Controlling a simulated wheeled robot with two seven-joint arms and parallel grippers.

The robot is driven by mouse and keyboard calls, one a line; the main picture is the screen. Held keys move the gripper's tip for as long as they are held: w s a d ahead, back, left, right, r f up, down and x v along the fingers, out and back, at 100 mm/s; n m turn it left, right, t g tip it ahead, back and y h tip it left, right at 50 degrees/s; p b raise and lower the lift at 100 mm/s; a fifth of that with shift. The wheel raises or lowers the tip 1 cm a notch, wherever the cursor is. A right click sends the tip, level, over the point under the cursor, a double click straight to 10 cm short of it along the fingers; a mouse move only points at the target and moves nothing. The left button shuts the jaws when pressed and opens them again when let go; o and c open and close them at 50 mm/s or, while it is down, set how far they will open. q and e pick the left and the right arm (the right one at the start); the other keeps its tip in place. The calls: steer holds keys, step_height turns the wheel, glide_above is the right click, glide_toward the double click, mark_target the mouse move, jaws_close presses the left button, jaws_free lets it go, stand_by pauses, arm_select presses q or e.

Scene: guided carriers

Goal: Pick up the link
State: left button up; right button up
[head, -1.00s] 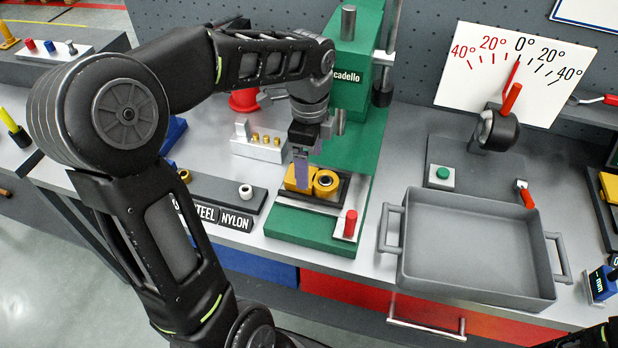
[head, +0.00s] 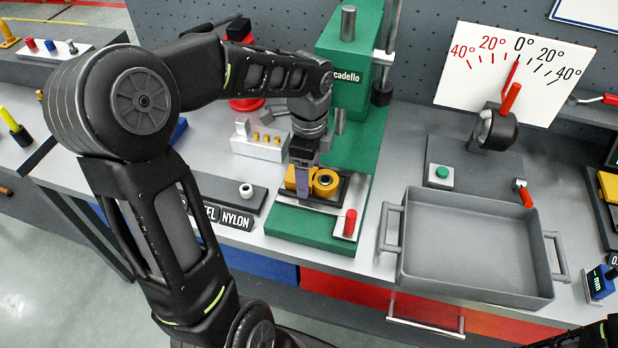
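The yellow link (head: 327,189) lies in the dark nest on the green press base (head: 305,230), with a round ringed eye at its right end. My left gripper (head: 303,190) points down at the link's middle-left part, its fingers overlapping the link in the picture. The fingers are seen side-on, so I cannot tell whether they are open or shut on it. They hide part of the link's middle. My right gripper is out of view; only a dark part of my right arm shows at the bottom right corner.
The green press column (head: 350,90) stands just behind the nest. A red-capped peg (head: 350,222) stands at the nest's right. A grey empty tray (head: 475,292) sits to the right. A block with brass pins (head: 258,148) and a NYLON-labelled rack (head: 237,220) are left.

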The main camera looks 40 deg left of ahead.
arm_select(q)
jaws_close()
stand_by(0.6)
steer(key=shift+r, duration=0.1)
